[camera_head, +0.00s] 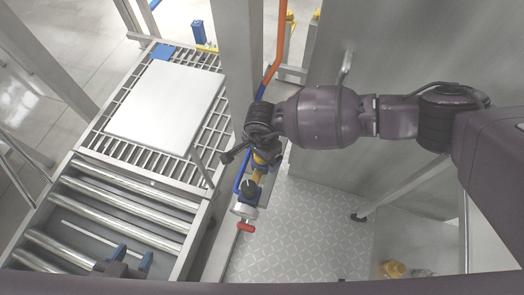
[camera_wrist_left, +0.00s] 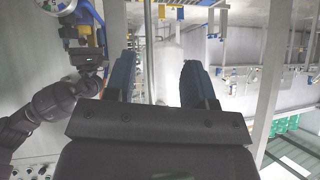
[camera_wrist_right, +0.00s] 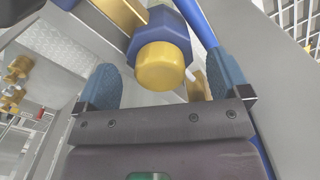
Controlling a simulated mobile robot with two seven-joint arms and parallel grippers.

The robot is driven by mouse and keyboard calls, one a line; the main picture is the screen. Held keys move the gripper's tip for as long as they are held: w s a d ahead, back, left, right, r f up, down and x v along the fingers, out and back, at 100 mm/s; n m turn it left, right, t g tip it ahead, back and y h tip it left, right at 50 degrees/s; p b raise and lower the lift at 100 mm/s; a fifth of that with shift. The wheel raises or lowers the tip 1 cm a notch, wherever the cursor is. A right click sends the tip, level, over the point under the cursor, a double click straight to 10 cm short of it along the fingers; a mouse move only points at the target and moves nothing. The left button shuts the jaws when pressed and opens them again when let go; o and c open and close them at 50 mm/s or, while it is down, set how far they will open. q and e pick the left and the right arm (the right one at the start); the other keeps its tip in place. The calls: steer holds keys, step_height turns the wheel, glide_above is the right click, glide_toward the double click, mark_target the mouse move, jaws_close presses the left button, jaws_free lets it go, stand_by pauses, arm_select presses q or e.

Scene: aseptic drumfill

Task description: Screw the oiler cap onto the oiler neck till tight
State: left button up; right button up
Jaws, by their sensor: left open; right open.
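In the right wrist view, a yellow round cap (camera_wrist_right: 163,66) sits at the end of a blue faceted body (camera_wrist_right: 160,30), which I take for the oiler. The cap's face is towards my right gripper (camera_wrist_right: 172,85), whose open blue fingers stand on either side of it; contact cannot be told. The threads and neck are hidden. In the head view, the right wrist covers most of this spot, with a yellow part (camera_head: 260,160) showing below it. My left gripper (camera_head: 130,258) is open and empty at the lower left, over the rollers; its fingers also show in the left wrist view (camera_wrist_left: 158,80).
A roller conveyor (camera_head: 130,205) and a grating with a white plate (camera_head: 165,105) lie at the left. A valve with a red handle (camera_head: 245,227) is below the right wrist. A grey post (camera_head: 235,50) rises behind.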

steer(key=shift+r, duration=0.1)
steer(key=shift+r, duration=0.3)
step_height(320, 180, up, 9)
steer(key=p, duration=0.3)
steer(key=shift+w+f, duration=0.1)
steer(key=shift+f, duration=0.1)
arm_select(q)
steer(key=shift+s+a+n+g, duration=0.15)
steer(key=shift+s+a+n, duration=0.1)
steer(key=shift+s, duration=0.25)
steer(key=shift+s+a+n+g, duration=0.15)
steer(key=shift+s+a+n, duration=0.1)
steer(key=shift+s, duration=0.2)
arm_select(e)
steer(key=shift+r, duration=0.7)
steer(key=shift+s, duration=0.2)
